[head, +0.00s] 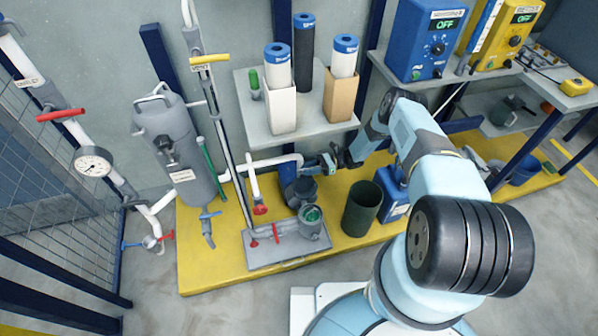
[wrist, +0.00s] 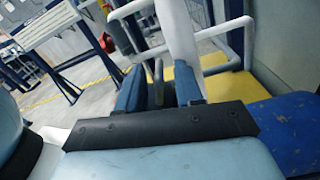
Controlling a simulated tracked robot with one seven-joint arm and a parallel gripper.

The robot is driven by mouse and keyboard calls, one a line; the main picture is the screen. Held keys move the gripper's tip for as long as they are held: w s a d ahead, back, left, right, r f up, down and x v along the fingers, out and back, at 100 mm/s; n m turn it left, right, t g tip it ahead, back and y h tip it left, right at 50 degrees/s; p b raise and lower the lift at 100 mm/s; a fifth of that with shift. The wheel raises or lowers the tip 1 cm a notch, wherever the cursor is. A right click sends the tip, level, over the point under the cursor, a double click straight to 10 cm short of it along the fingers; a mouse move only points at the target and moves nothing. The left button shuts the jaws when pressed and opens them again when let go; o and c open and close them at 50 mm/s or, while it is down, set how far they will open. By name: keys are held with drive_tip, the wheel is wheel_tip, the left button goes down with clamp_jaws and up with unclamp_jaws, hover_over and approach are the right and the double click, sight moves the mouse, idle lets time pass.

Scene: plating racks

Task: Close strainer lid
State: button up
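The strainer (head: 311,222) is a small grey pot on a grey base plate on the yellow platform. Its top is open and a green inside shows. A dark grey round piece (head: 300,190) stands just behind it, perhaps the raised lid; I cannot tell for sure. My gripper (head: 318,166) is above and behind the strainer, close over that dark piece. In the wrist view my gripper (wrist: 158,92) has its two blue fingers apart, with white and grey pipes beyond them. I see nothing clearly held between them. The strainer is not clear in the wrist view.
A dark green bin (head: 361,209) and a blue canister (head: 394,190) stand right of the strainer. A shelf (head: 313,130) with filter cartridges is above. A red-handled valve (head: 259,209) on a white pipe and a tall grey tank (head: 170,140) are to the left.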

drive_tip(key=shift+x, duration=2)
drive_tip(key=c, duration=0.6)
clamp_jaws()
drive_tip(key=shift+w+d+r, duration=0.1)
